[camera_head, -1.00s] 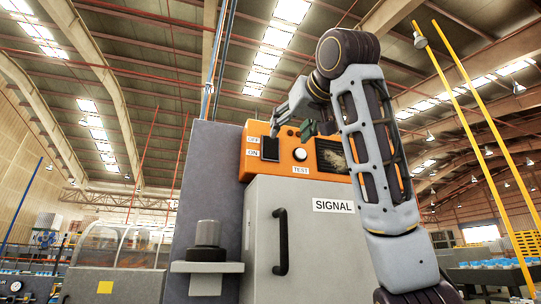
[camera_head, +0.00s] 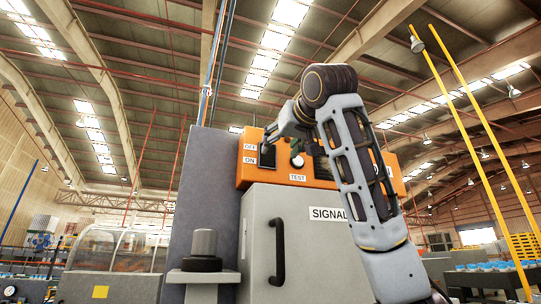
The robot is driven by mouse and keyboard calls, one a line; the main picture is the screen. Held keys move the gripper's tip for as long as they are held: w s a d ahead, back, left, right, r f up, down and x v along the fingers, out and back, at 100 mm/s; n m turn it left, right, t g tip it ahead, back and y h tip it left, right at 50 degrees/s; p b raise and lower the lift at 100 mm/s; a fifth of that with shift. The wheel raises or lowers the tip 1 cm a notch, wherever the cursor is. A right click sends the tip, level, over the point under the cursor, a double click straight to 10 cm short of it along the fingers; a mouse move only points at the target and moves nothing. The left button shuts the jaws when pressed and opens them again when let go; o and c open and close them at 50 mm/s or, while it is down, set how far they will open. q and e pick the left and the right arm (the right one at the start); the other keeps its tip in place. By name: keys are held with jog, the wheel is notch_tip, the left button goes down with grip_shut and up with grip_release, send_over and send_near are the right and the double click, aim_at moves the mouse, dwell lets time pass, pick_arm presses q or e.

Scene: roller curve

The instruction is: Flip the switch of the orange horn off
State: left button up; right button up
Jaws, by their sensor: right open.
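The orange horn box (camera_head: 246,175) sits on top of a grey cabinet marked SIGNAL (camera_head: 300,262). Its dark switch (camera_head: 267,155) is on the left of the front face, beside the labels OFF above and ON below. The switch's position is too small to tell. A white round knob (camera_head: 297,161) labelled TEST is to its right. My right gripper (camera_head: 272,138) is in front of the box at the switch's upper right, partly covering its top edge. Whether it touches the switch cannot be told. Its arm hides the right part of the box. My left gripper is not in view.
The cabinet has a black vertical handle (camera_head: 278,248). A grey pillar (camera_head: 207,190) stands to the left of the box, with a dark cylinder on a bracket (camera_head: 203,250) in front. A machine with a clear cover (camera_head: 118,250) is at the far left.

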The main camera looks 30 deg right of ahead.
aim_at(269, 160)
jog(key=shift+p+x, duration=1.35)
jog(key=shift+x, duration=3.05)
jog(key=shift+a, duration=0.1)
jog(key=shift+c, duration=0.4)
jog(key=c, duration=0.9)
jog(key=shift+c, duration=0.2)
jog(key=shift+s+r+g+y, duration=0.3)
jog(key=shift+r+g, duration=0.15)
jog(key=shift+g, duration=0.85)
jog(key=o, duration=1)
jog(key=shift+f, duration=0.1)
